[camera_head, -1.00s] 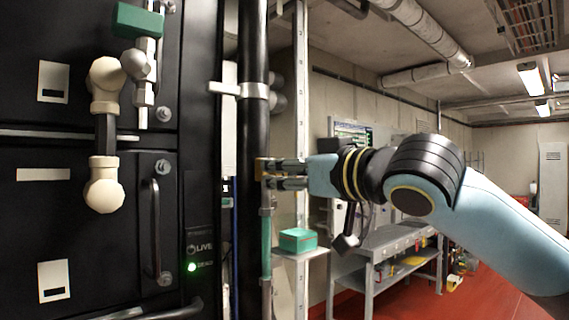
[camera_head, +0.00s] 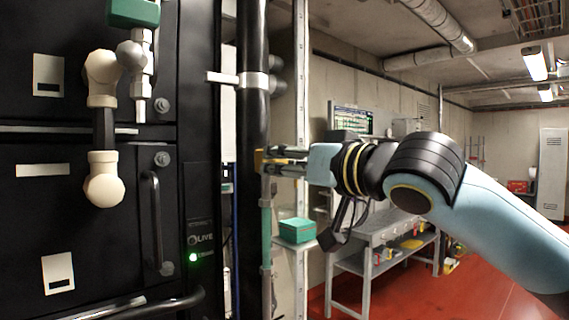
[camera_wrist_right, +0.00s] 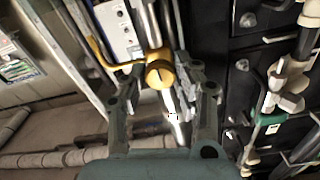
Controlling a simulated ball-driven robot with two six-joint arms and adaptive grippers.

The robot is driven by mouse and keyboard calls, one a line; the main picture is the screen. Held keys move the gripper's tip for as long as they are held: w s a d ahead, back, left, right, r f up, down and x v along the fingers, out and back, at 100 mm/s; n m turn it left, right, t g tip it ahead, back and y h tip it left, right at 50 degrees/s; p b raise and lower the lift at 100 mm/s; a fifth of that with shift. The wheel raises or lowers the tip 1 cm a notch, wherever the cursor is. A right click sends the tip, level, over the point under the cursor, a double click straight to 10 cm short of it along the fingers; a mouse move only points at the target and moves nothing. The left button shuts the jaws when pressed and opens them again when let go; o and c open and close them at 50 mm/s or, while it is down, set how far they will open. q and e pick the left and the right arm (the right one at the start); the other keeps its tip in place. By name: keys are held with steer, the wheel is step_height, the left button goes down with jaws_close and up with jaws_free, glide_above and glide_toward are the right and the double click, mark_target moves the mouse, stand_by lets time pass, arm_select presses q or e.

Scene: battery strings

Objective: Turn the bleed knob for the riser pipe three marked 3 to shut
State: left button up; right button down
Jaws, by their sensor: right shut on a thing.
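The yellow bleed knob (camera_head: 261,160) sits on a thin riser pipe (camera_head: 266,232) with a green section, beside a thick black pipe. In the right wrist view the knob (camera_wrist_right: 160,74) is round, with a bent yellow lever reaching to the left. My right gripper (camera_head: 275,161) comes in from the right and is shut on the knob. Its fingers (camera_wrist_right: 163,82) stand on either side of the knob in the wrist view. The fingers partly hide the knob in the head view. I cannot read a number on the pipe. My left gripper is not in view.
A black cabinet (camera_head: 75,226) with cream and green-handled fittings fills the left. The thick black pipe (camera_head: 252,120) stands close to the knob. A green box (camera_head: 297,230) rests on a small shelf below my right gripper. A grey workbench (camera_head: 385,240) stands behind.

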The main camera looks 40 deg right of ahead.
steer(key=shift+f, duration=0.25)
steer(key=c, duration=1)
jaws_free()
steer(key=shift+r, duration=0.1)
step_height(320, 180, up, 10)
